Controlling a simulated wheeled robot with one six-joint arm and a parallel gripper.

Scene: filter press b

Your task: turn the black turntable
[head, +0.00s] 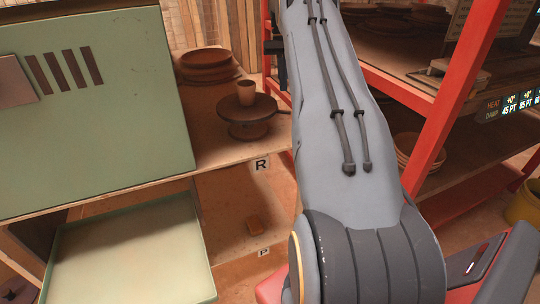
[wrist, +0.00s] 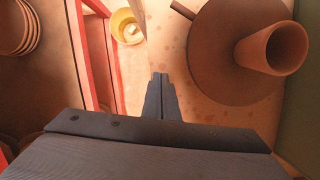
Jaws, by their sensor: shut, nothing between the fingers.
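The turntable (head: 246,125) is a dark brown, almost black round disc on a thicker base, standing on the wooden shelf left of my arm in the head view. A clay cup (head: 246,92) stands upright on it. In the wrist view the turntable (wrist: 215,75) fills the upper right, with the cup (wrist: 268,50) on it. A short dark peg (wrist: 182,10) sticks out from its rim. My gripper (wrist: 160,78) is shut and empty, with its fingertips over bare board left of and below the disc, apart from it in the picture. The height gap cannot be told.
A green cabinet (head: 90,110) stands close on the left of the turntable. Stacked clay dishes (head: 208,66) are behind it. A red rack post (head: 450,95) rises on the right. A pale tray (head: 135,255) lies below. A yellow bucket (wrist: 126,27) shows in the wrist view.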

